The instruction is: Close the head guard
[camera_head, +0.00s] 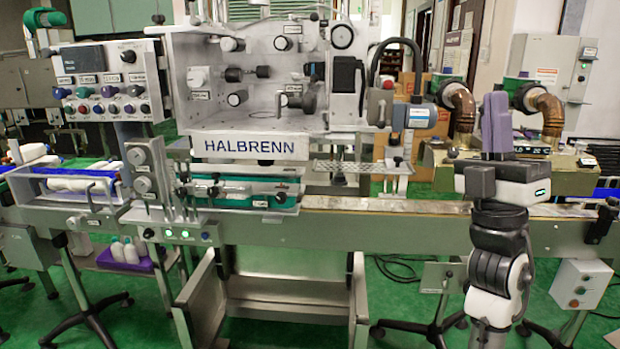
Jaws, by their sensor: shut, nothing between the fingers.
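The white HALBRENN machine head (265,95) stands in the middle, above the conveyor. Its front looks open, with rollers, knobs and a small metal handle (281,104) in plain view. I cannot make out the head guard clearly as a separate panel; a dark curved bar (398,44) stands at the head's right side. My arm rises at the right, in front of the conveyor. My gripper (480,181) appears at its dark end, shut and empty, well right of the head and touching nothing.
The conveyor (345,227) runs across the front below the head. A control panel (108,82) stands at the left of the head. A blue-grey motor unit (421,116) on a stand lies between the head and my arm. Copper-coloured ducts (461,106) stand behind my arm.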

